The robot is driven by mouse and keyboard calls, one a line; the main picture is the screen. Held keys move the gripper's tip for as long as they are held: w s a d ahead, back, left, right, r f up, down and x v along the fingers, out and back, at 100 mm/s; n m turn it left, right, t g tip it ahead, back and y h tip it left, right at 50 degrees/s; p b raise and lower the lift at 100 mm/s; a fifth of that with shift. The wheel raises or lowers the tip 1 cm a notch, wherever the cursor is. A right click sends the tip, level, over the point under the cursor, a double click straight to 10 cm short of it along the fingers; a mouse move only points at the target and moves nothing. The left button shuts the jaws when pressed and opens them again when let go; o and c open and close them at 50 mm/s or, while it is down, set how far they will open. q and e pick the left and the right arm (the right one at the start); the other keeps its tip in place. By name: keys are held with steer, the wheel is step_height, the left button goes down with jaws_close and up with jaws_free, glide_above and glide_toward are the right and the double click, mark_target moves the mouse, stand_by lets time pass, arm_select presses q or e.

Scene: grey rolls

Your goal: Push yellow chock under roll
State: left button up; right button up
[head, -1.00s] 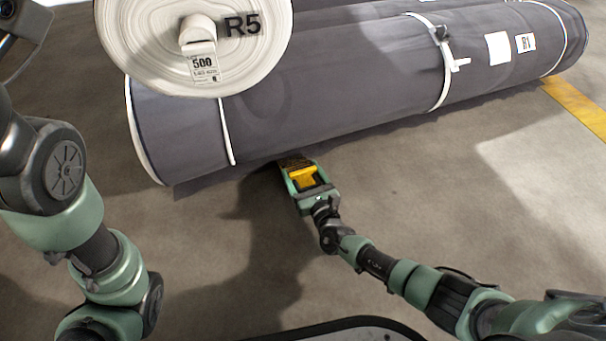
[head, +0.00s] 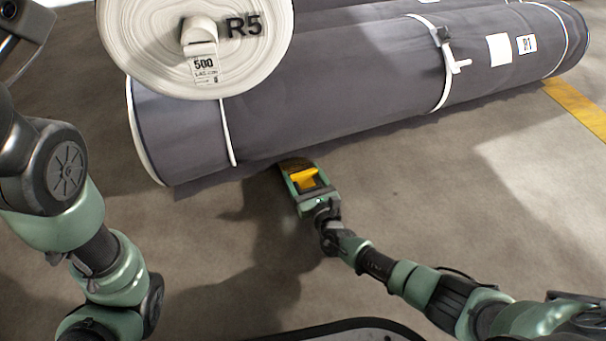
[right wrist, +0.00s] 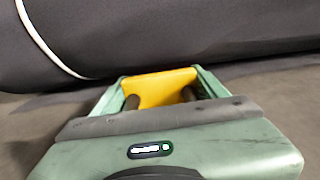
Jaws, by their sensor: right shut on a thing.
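The yellow chock (head: 303,179) sits between the fingers of my right gripper (head: 297,174), low by the floor at the near underside of the long grey roll (head: 330,95). In the right wrist view, the chock (right wrist: 160,88) shows between the green fingers, with the grey roll (right wrist: 190,35) close in front of it. The fingers are shut on the chock. Whether its front edge touches the roll cannot be told. My left arm is at the left of the head view, but its gripper's fingers do not show clearly.
A roll with a pale end marked R5 (head: 140,45) lies higher, above the left part of the grey roll. White straps (head: 441,75) go around the grey roll. A yellow floor line (head: 578,108) runs at the right. The concrete floor (head: 450,190) in front is clear.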

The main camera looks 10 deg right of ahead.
mark_target(298, 167)
steer(key=shift+f, duration=0.1)
stand_by(0.3)
steer(key=shift+w, duration=0.1)
steer(key=shift+w, duration=0.3)
steer(key=shift+w+a+f, duration=0.1)
steer(key=shift+w+a, duration=0.1)
steer(key=shift+w, duration=0.55)
steer(key=shift+w+a+f, duration=0.1)
steer(key=shift+w+a, duration=0.05)
steer(key=shift+w, duration=0.65)
steer(key=shift+w+a, duration=0.2)
steer(key=shift+w, duration=0.55)
steer(key=o, duration=2)
steer(key=shift+w, duration=0.15)
